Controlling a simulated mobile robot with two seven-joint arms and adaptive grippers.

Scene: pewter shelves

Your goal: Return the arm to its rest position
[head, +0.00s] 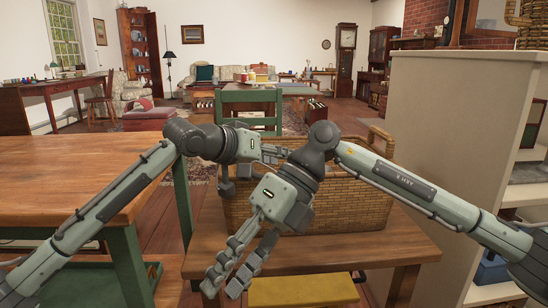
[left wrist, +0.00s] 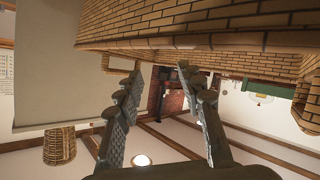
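I cannot tell whether the fingers touch the basket. My right gripper (head: 228,275) points down and left in front of the basket, above the small wooden table. Its fingers are apart and empty.
The basket stands on the small wooden table (head: 300,255), with a yellow stool (head: 302,291) below its front edge. A larger wooden table (head: 60,180) is on the left. A tall pale shelf unit (head: 440,130) stands close on the right. A green chair (head: 250,98) is behind the basket.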

